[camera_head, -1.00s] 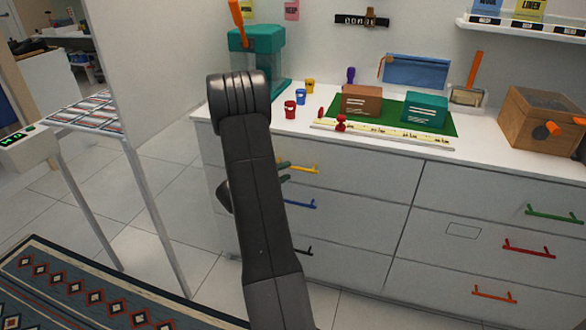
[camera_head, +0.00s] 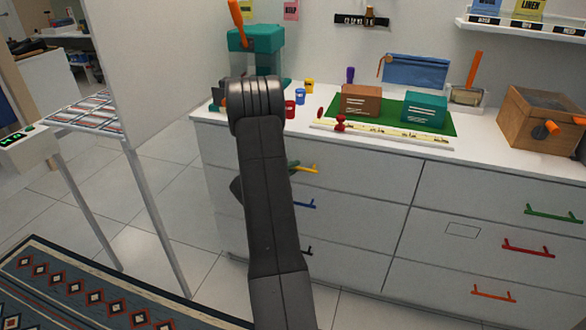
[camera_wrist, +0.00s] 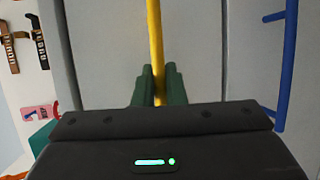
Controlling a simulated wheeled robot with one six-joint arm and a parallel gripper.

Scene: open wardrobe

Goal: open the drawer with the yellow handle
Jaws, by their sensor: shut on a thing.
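The yellow handle (camera_head: 306,169) is on the top left drawer (camera_head: 365,178) of the white cabinet. That drawer's front looks flush with the cabinet. My gripper (camera_head: 293,168) is at the left part of this handle, partly hidden behind my arm. In the wrist view, the yellow handle (camera_wrist: 155,45) runs between the two green fingers of my gripper (camera_wrist: 159,84), which are shut on it.
A blue handle (camera_head: 305,204) and a black handle are below, partly behind my arm. Green (camera_head: 553,214), red (camera_head: 528,249) and orange (camera_head: 494,294) handles are on the right. Cups, boxes and a teal machine (camera_head: 256,50) stand on the top. Floor in front is clear.

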